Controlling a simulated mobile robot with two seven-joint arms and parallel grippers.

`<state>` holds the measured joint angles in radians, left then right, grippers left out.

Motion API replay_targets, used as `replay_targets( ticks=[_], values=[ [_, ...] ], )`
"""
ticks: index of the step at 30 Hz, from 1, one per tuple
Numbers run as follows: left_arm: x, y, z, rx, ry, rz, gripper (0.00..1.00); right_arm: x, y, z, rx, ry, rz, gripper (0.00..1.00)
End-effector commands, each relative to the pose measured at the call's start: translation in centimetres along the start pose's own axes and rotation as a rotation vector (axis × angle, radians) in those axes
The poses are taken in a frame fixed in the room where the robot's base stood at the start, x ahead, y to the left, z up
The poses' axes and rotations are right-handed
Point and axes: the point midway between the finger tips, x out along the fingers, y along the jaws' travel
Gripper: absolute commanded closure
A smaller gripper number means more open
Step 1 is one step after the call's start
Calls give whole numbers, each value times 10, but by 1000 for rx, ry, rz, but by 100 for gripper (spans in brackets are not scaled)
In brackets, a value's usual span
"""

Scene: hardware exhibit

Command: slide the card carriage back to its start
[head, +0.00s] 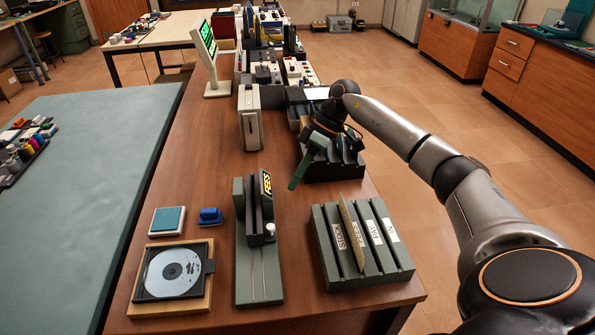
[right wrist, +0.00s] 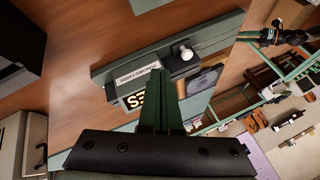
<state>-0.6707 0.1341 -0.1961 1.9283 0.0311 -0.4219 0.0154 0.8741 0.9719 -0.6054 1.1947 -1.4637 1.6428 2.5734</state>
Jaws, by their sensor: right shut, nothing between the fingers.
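The card carriage (head: 257,212) is a dark block with upright plates and a small white knob (head: 270,228). It sits at the far part of a green base (head: 258,272) whose grooved near part is bare. A black plate with yellow letters (head: 266,183) stands on it. In the right wrist view the knob (right wrist: 184,52) and green base (right wrist: 215,35) show beyond the fingers, which partly hide the carriage. My right gripper (head: 293,186) has green fingers, shut and empty, above the table to the right of and beyond the carriage. My left gripper is not in view.
A green slotted rack (head: 330,270) with labelled slots and an upright card (head: 352,235) stands right of the base. A disc in a tray (head: 172,272) and a blue block (head: 210,216) lie left. A beige box (head: 249,118) and a dark rack (head: 335,172) stand behind.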

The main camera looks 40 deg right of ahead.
Motion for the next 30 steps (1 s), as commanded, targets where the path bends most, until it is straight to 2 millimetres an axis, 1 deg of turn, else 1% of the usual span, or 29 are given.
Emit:
replay_targets(
  ticks=[1, 7, 8, 12, 16, 21, 30],
  values=[
    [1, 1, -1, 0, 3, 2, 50, 14, 0, 1, 0, -3, -3, 100],
    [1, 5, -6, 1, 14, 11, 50, 57, -1, 1, -2, -3, -3, 100],
    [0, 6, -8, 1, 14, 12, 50, 56, -5, 1, -3, -3, 0, 100],
    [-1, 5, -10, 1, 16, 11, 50, 65, -19, 2, -4, -4, 0, 100],
    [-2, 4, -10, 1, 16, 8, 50, 71, -28, 3, -3, -2, 2, 100],
    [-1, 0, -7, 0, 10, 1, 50, 74, -32, 4, -3, -2, 2, 100],
    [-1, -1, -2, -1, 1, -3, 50, 75, -32, 4, -2, -2, 2, 100]
  ],
)
